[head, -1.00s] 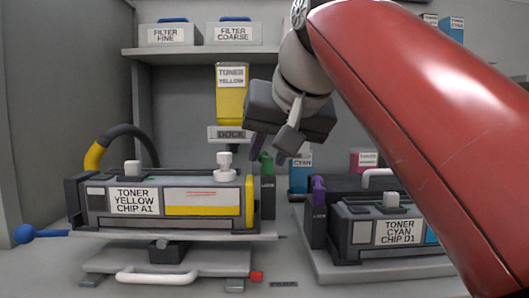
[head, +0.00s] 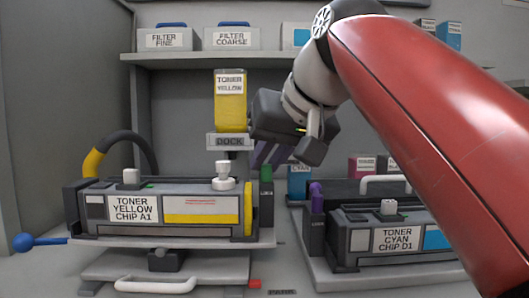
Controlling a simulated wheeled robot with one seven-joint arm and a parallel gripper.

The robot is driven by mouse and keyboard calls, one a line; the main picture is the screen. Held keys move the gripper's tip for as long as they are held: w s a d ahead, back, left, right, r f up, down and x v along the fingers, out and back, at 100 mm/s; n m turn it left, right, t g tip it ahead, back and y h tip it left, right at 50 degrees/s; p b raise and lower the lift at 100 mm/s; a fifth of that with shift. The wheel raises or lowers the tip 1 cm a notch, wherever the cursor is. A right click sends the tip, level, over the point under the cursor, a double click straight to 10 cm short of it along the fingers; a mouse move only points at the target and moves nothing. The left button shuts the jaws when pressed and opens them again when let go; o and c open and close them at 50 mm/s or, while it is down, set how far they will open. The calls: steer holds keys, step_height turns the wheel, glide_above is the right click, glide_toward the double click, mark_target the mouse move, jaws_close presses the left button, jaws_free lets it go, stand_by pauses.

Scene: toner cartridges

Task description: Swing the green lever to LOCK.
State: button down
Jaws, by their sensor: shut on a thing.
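The yellow toner cartridge (head: 131,209), labelled TONER YELLOW CHIP A1, sits in its grey cradle at left. The green lever (head: 266,173) stands at the cradle's right end, above a dark block with a small label too small to read. My gripper (head: 269,155) comes down from the upper right and is shut at the lever's top, with the lever between its fingers. The fingers and gripper body hide part of that contact, and the lever looks close to upright.
A cyan cartridge (head: 397,239) in a second cradle with a purple lever (head: 316,197) stands at right, partly behind my arm. A yellow toner box (head: 230,105) hangs above the DOCK sign (head: 229,141). A blue-knobbed handle (head: 23,242) sticks out at far left.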

steer(key=n, duration=0.1)
steer(key=n+g+y+p, duration=0.1)
steer(key=n+y+p, duration=0.1)
steer(key=shift+w+r+n+g, duration=0.15)
steer(key=shift+r+n+g, duration=0.15)
steer(key=shift+g, duration=0.1)
steer(key=n+g+y+p, duration=0.2)
steer(key=n+p, duration=0.1)
steer(key=shift+w+n, duration=0.1)
steer(key=shift+n, duration=0.2)
steer(key=n+g, duration=0.1)
steer(key=n+g+p, duration=0.1)
steer(key=n+g, duration=0.1)
steer(key=shift+w+f+n+y+p, duration=0.1)
steer(key=shift+f+n+y+p, duration=0.2)
steer(key=shift+y+p, duration=0.1)
steer(key=shift+n+g, duration=1.2)
steer(key=shift+n, duration=0.2)
steer(key=c, duration=1.5)
jaws_free()
steer(key=shift+c, duration=0.2)
steer(key=shift+a, duration=0.1)
